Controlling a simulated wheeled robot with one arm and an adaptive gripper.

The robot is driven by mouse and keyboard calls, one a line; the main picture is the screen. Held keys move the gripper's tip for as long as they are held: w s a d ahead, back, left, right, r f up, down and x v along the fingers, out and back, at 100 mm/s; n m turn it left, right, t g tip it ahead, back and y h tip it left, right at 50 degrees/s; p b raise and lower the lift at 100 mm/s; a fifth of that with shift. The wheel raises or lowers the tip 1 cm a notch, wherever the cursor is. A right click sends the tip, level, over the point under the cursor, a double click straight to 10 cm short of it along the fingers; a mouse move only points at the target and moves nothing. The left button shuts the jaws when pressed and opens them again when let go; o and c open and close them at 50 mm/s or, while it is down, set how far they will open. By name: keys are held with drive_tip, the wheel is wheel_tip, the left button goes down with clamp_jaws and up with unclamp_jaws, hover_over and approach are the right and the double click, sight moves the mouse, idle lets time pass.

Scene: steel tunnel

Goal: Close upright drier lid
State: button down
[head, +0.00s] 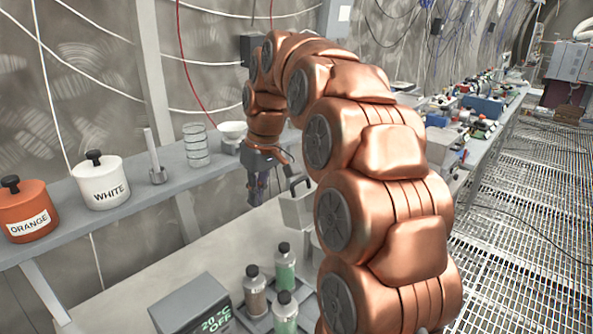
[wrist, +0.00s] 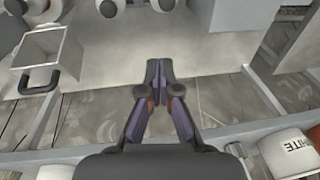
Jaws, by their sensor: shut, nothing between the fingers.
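My gripper (head: 258,190) hangs pointing down over the pale bench, at the end of my copper arm. Its fingers also show in the wrist view (wrist: 160,68), shut together with nothing between them. A grey square-sided container (head: 297,208) with a dark handle stands just right of my gripper in the head view, partly hidden by my arm. In the wrist view this container (wrist: 70,62) is at the upper left, open at the top, apart from the fingers. No part is clearly recognisable as the upright drier or its lid.
A grey box (head: 195,303) reading 20 °C OFF stands on the bench, with several capped bottles (head: 284,265) beside it. Bare bench lies below my gripper.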

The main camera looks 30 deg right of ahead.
drive_tip(key=w+d+r+t+p, duration=0.1)
drive_tip(key=w+d+r, duration=0.1)
drive_tip(key=w+d, duration=0.65)
drive_tip(key=t+h+p, duration=0.1)
drive_tip(key=p, duration=0.3)
hover_over(297, 190)
drive_tip(key=shift+a+f, duration=0.1)
drive_tip(key=shift+f, duration=4.6)
drive_tip(key=shift+s, duration=0.1)
